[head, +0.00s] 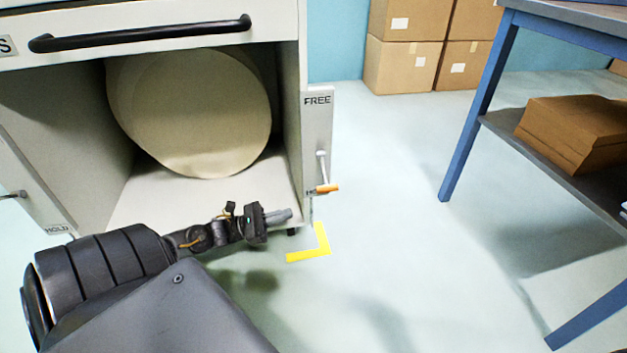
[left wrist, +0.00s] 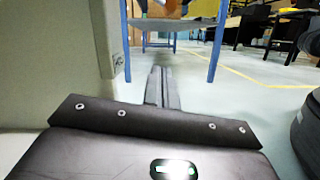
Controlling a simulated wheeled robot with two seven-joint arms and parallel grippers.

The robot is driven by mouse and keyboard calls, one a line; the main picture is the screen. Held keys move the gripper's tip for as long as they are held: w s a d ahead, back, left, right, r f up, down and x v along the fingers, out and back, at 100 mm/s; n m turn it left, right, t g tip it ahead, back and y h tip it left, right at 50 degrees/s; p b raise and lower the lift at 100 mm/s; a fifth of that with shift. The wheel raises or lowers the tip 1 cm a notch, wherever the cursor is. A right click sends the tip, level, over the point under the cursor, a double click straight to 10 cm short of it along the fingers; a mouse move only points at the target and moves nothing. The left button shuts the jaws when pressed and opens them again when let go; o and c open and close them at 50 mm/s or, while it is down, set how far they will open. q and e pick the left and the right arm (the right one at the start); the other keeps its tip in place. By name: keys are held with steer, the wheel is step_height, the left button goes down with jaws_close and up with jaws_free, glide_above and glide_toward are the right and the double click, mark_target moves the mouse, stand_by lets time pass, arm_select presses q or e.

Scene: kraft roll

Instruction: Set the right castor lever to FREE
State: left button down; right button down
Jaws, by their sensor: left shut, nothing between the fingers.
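The right castor lever (head: 322,170) is on a grey plate on the cabinet's right front post in the head view. Its orange-tipped handle (head: 328,188) points down, well below the FREE label (head: 317,99) at the plate's top. A lower label beside the handle is mostly hidden. My left gripper (head: 289,214) is shut and empty, in front of the cabinet, left of the orange tip and a little lower, apart from it. Its shut fingers (left wrist: 160,85) also show in the left wrist view, beside the cabinet side. My right gripper is not in view.
The cabinet (head: 290,70) holds a large kraft roll (head: 195,115); a black handle (head: 140,35) crosses its top. A yellow corner mark (head: 318,246) lies on the floor. A blue-legged table (head: 478,110) stands right, cartons (head: 405,65) behind. Floor between is clear.

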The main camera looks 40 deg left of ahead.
mark_target(324, 171)
arm_select(q)
steer(key=w+d+r+b, duration=0.5)
steer(key=w+d+r, duration=0.1)
steer(key=w, duration=0.1)
steer(key=shift+d+r, duration=0.2)
steer(key=shift+d, duration=0.05)
stand_by(0.3)
steer(key=shift+w, duration=0.1)
steer(key=shift+d+r+n+p, duration=0.3)
steer(key=shift+n+p, duration=0.1)
steer(key=shift+p, duration=0.2)
